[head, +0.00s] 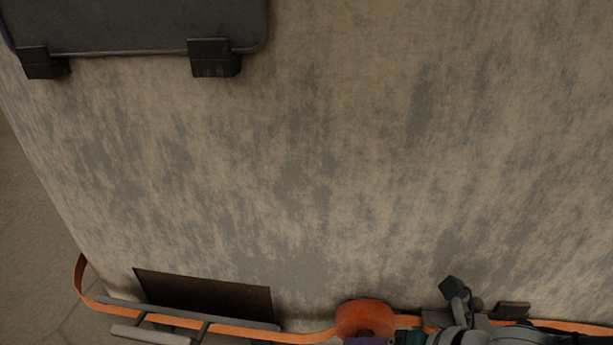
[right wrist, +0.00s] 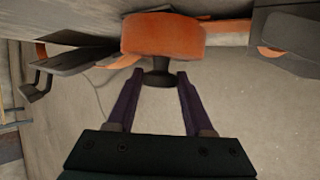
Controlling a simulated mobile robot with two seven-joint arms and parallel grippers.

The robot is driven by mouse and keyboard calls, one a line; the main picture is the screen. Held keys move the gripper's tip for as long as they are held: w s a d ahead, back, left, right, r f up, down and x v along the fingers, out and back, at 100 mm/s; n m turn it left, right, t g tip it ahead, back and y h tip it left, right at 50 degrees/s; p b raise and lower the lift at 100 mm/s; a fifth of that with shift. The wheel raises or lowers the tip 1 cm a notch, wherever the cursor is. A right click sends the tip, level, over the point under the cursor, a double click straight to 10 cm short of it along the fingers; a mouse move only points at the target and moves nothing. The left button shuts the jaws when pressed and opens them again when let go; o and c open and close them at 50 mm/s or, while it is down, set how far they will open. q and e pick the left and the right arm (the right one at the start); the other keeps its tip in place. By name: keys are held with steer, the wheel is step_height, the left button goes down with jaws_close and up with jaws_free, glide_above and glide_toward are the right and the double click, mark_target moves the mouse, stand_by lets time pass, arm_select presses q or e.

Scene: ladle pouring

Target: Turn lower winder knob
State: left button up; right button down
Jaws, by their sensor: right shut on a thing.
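The winder is an orange roll of strap (head: 365,318) at the bottom of the head view, and it fills the top middle of the right wrist view (right wrist: 162,36). A dark knob (right wrist: 158,72) sticks out from the roll toward my right gripper. My right gripper (right wrist: 159,80) has its two purple fingers on either side of the knob and is shut on it. In the head view only a purple bit of this gripper (head: 368,341) shows at the bottom edge, and the knob is hidden. My left gripper is not in view.
An orange strap (head: 250,331) runs both ways from the roll, past dark brackets. A dark plate (head: 205,296) lies left of the roll. A dark padded panel (head: 140,22) with two black clips is at upper left. The mottled surface between (head: 320,160) is bare.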

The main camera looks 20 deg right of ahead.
steer(key=shift+c, duration=1.5)
jaws_free()
steer(key=shift+s+r+p, duration=0.15)
steer(key=shift+r+p, duration=0.15)
steer(key=shift+p, duration=0.05)
steer(key=p+v, duration=0.8)
steer(key=v, duration=0.1)
steer(key=shift+s, duration=0.15)
steer(key=shift+d+r, duration=0.1)
